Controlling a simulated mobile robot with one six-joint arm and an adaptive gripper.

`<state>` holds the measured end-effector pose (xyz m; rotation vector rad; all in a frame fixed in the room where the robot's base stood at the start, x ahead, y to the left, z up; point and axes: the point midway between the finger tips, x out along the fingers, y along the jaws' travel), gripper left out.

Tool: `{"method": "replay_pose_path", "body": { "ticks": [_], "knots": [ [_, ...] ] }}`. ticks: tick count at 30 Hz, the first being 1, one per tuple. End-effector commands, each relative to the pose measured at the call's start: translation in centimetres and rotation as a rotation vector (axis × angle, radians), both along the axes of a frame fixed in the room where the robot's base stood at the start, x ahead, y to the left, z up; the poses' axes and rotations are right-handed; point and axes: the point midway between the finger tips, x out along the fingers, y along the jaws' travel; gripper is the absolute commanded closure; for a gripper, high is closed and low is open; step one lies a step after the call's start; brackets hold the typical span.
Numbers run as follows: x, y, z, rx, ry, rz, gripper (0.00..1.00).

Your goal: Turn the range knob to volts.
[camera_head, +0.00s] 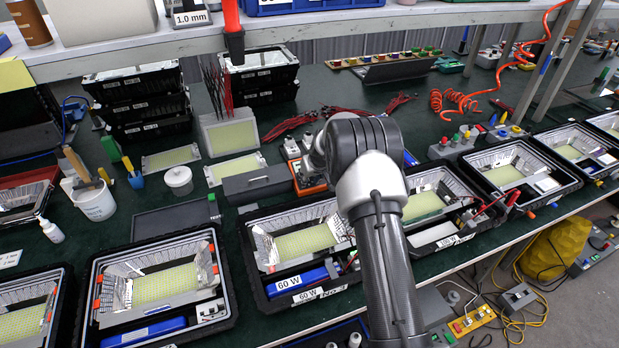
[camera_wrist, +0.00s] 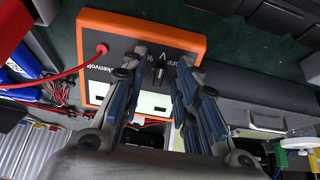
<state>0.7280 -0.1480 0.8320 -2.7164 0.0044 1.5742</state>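The meter is a dark-faced box with an orange frame (camera_wrist: 141,20); in the head view a little of its orange edge (camera_head: 312,190) shows left of my arm. Its range knob (camera_wrist: 160,75) is small and black, with markings including OFF and V beside it. Which mark the knob points at is too small to tell. A light display (camera_wrist: 152,103) is partly hidden by my fingers. My gripper (camera_wrist: 162,60) is open, its two fingers on either side of the knob with visible gaps. In the head view my arm hides the gripper.
A red lead (camera_wrist: 101,50) plugs into the meter. A grey box with a handle (camera_wrist: 266,121) stands right of it in the wrist view. Floodlight housings (camera_head: 237,284) line the bench front. A red tool (camera_head: 233,30) hangs from above. Dark bench shows around the meter.

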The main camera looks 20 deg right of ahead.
Motion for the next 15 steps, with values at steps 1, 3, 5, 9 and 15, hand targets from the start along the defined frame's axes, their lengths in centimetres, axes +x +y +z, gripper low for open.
{"method": "replay_pose_path", "body": {
  "ticks": [1,3,5,9,15],
  "knots": [
    [-0.2,0.0,0.6,0.000,-0.002,-0.001,0.72],
    [-0.6,-0.1,1.5,0.000,-0.003,-0.001,0.72],
    [-1.2,-0.1,2.5,0.000,-0.003,-0.002,0.72],
    [-2.8,0.0,5.2,-0.001,-0.004,0.000,0.72],
    [-4.7,0.0,8.4,-0.001,-0.003,0.000,0.72]
  ]
}}
